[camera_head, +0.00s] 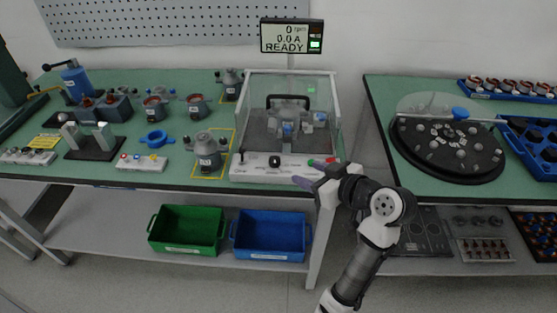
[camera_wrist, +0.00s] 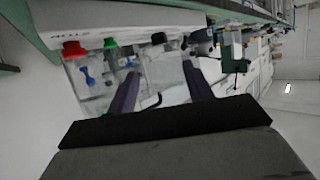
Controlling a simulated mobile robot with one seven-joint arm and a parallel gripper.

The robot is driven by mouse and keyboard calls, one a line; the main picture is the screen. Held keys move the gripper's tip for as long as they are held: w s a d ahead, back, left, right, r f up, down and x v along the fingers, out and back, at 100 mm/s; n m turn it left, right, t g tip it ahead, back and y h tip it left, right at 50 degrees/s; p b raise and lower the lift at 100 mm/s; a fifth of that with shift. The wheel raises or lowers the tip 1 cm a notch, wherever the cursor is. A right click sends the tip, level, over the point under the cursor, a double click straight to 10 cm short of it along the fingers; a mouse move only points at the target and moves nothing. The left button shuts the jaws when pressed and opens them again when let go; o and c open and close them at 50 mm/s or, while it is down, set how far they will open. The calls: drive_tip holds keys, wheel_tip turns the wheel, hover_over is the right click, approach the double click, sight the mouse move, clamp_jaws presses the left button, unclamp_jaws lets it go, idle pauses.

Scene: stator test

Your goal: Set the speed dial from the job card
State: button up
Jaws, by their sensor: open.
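The test stand's white front panel (camera_head: 255,172) carries a black knob (camera_head: 274,161), likely the speed dial, with a green button and a red button (camera_head: 330,160) to its right. In the wrist view the red button (camera_wrist: 73,49), green button (camera_wrist: 110,43) and black knob (camera_wrist: 158,38) stand in a row. The knob's pointer and scale are too small to read. My gripper (camera_head: 306,175) is open and empty, in front of the panel's right part, apart from the knob. Its purple fingers (camera_wrist: 160,70) point towards the panel. The display (camera_head: 291,36) reads 0 rpm, 0.0 A, READY.
A clear cover (camera_head: 288,88) stands over the test bay. A grey motor (camera_head: 208,150) sits left of the stand on a yellow-outlined patch. A yellow card (camera_head: 43,142) lies far left, its text unreadable. Green (camera_head: 187,246) and blue (camera_head: 269,256) bins are below.

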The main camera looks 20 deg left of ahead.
sight(276, 161)
drive_tip(key=p+x, duration=0.2)
drive_tip(key=x, duration=1)
drive_tip(key=shift+w+a, duration=0.25)
drive_tip(key=shift+a, duration=0.05)
drive_tip(key=shift+c, duration=0.4)
drive_tip(key=c, duration=0.9)
